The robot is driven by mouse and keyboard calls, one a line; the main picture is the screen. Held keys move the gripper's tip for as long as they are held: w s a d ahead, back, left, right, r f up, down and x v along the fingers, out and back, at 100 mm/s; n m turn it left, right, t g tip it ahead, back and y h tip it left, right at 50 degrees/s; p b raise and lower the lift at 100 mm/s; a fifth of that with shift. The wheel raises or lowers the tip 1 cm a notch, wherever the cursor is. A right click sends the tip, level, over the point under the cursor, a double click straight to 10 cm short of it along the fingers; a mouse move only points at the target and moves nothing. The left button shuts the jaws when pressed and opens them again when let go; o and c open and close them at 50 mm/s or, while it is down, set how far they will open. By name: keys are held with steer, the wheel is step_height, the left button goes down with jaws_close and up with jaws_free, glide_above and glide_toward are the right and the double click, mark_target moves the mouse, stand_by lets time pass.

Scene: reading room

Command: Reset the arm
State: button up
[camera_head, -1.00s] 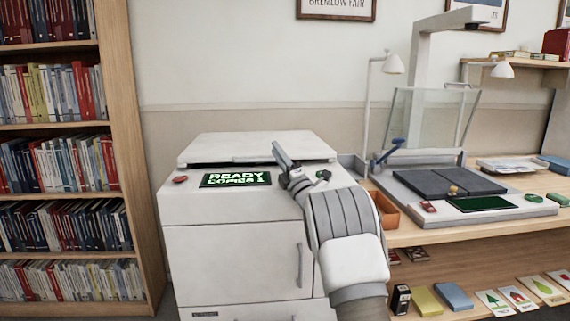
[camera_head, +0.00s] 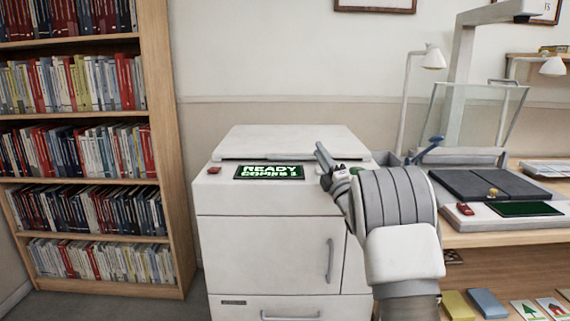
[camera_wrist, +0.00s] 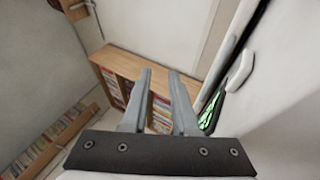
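My gripper (camera_wrist: 158,92) shows in the wrist view with its two grey fingers apart and nothing between them. In the head view my gripper (camera_head: 322,160) is at the end of my raised arm, in front of the white copier (camera_head: 265,232). It appears near the right end of the copier's green display (camera_head: 269,172), which reads "READY" with a copies line below. I cannot tell how far it is from the copier's surface. My forearm hides part of the copier's right side.
A bookshelf (camera_head: 160,120) full of books stands at the left. A desk (camera_head: 470,240) with a book scanner (camera_head: 485,185) and lamps (camera_head: 432,58) is at the right. A red button (camera_head: 213,170) is left of the display. Some floor (camera_head: 100,302) shows below the bookshelf.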

steer(key=s+d+r+m+g+h, duration=0.1)
steer(key=s+r+m+g+h, duration=0.2)
steer(key=s+m, duration=0.4)
steer(key=s+d+r+m+g+h, duration=0.1)
steer(key=s+d+m+g+h, duration=0.15)
steer(key=s+m+h, duration=0.35)
steer(key=s+a+f+m+g+y, duration=0.1)
steer(key=s+a+f+m+g, duration=0.25)
steer(key=s, duration=0.85)
steer(key=s+a+f+m+g, duration=0.1)
steer(key=s+f+m+g, duration=0.4)
steer(key=s, duration=0.8)
steer(key=s+a+f+m+g+y, duration=0.1)
steer(key=s+a+f+m+g, duration=0.15)
steer(key=s+f, duration=0.65)
steer(key=s+r+n+p, duration=0.1)
steer(key=s+r+p, duration=0.2)
steer(key=r+p, duration=2.2)
step_height(320, 180, up, 4)
steer(key=shift+r+p, duration=0.1)
steer(key=shift+p, duration=0.3)
